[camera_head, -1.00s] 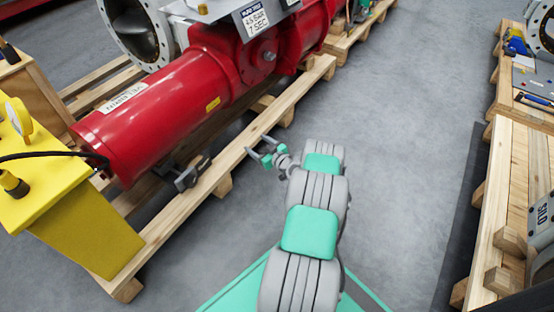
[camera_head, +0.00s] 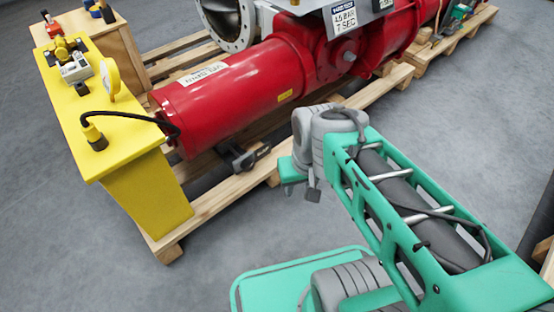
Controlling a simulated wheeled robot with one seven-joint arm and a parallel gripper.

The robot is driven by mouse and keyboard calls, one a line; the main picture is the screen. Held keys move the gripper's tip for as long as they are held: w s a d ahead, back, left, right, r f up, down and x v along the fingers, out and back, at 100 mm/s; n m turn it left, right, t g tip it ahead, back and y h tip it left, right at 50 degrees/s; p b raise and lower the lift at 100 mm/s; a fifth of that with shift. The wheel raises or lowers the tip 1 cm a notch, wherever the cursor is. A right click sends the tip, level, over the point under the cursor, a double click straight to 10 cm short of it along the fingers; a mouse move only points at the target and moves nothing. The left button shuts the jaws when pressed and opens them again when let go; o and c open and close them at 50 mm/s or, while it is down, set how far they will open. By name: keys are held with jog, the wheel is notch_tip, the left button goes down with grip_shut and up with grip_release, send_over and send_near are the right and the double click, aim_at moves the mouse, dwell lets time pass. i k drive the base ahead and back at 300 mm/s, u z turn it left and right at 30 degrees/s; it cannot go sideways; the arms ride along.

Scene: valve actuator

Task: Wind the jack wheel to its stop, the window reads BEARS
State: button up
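The red actuator cylinder (camera_head: 235,95) lies on a wooden pallet, with a white label along its top and a small yellow plate on its side. A dark metal fitting (camera_head: 243,157) sits low beside the cylinder's near end, on the pallet's front edge; I cannot tell whether it belongs to the jack. I cannot make out a jack wheel or a window reading BEARS. My arm reaches in from the lower right, and its grey and green joint hangs in front of the pallet. My gripper's fingers do not show; they seem hidden behind this joint.
A sign reading 45 bar, 7 sec (camera_head: 344,18) sits above the actuator.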

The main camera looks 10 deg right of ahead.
aim_at(248, 164)
jog(key=z, duration=1.8)
jog(key=k, duration=0.5)
jog(key=u, duration=2.6)
jog(key=i, duration=0.5)
jog(key=u, duration=0.05)
